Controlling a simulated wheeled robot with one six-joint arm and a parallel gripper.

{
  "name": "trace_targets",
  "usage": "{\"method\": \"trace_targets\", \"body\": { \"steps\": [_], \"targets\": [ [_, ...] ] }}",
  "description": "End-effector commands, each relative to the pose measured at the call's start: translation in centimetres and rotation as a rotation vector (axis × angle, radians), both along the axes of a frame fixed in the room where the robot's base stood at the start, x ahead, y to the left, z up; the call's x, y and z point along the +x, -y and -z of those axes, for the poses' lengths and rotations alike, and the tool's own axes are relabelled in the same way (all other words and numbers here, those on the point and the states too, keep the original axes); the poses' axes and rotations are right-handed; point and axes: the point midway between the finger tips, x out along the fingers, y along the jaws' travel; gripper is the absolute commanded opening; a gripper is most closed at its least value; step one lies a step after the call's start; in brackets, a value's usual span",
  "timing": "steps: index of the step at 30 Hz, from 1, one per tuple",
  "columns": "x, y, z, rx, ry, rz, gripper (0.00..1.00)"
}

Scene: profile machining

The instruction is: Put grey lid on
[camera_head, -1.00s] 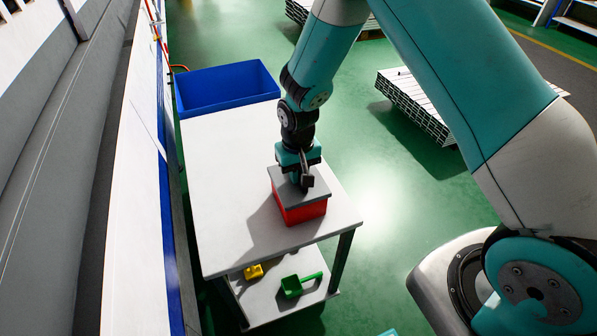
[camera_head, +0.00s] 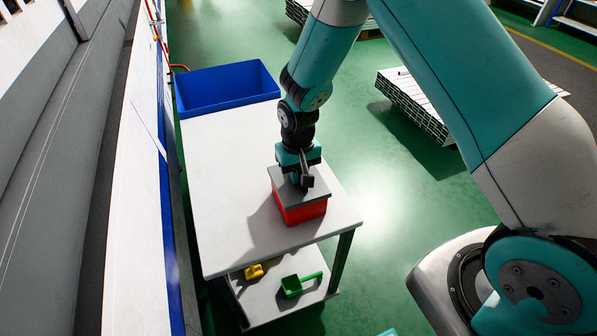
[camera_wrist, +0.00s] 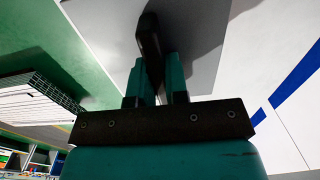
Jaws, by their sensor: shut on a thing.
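The grey lid (camera_head: 284,190) lies over the top of the red box (camera_head: 303,214) on the white table. From here its edges look roughly in line with the box; whether it is fully seated I cannot tell. My gripper (camera_head: 305,184) points down above the lid and is shut on its dark handle. In the wrist view my gripper (camera_wrist: 152,70) has its teal fingers on either side of the dark handle (camera_wrist: 149,35), with the grey lid (camera_wrist: 195,50) beyond. The far side of the box is hidden.
The white table (camera_head: 225,170) has free room left of the box. A blue bin (camera_head: 228,90) stands at its far end. A yellow item (camera_head: 254,271) and a green scoop (camera_head: 292,287) lie on the lower shelf. A white wall runs along the left.

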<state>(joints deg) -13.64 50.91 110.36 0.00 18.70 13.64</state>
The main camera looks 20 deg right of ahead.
Motion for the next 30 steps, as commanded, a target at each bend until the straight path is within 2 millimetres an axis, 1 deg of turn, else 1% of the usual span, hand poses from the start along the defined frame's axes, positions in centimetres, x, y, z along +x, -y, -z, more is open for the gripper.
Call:
{"method": "trace_targets", "body": {
  "steps": [9, 10, 13, 14, 23, 26, 29, 30],
  "targets": [
    [0.0, 0.0, 0.0, 0.000, 0.000, 0.000, 0.00],
    [0.0, 0.0, 0.0, 0.000, 0.000, 0.000, 0.17],
    [0.0, 0.0, 0.0, 0.000, 0.000, 0.000, 0.40],
    [0.0, 0.0, 0.0, 0.000, 0.000, 0.000, 0.44],
    [0.0, 0.0, -0.2, 0.000, 0.000, 0.000, 0.44],
    [0.1, 0.0, -1.0, 0.001, 0.003, 0.000, 0.44],
    [0.1, 0.0, -2.7, 0.001, 0.005, 0.000, 0.44],
    [0.1, 0.0, -3.6, 0.001, 0.006, 0.000, 0.44]
  ]
}}
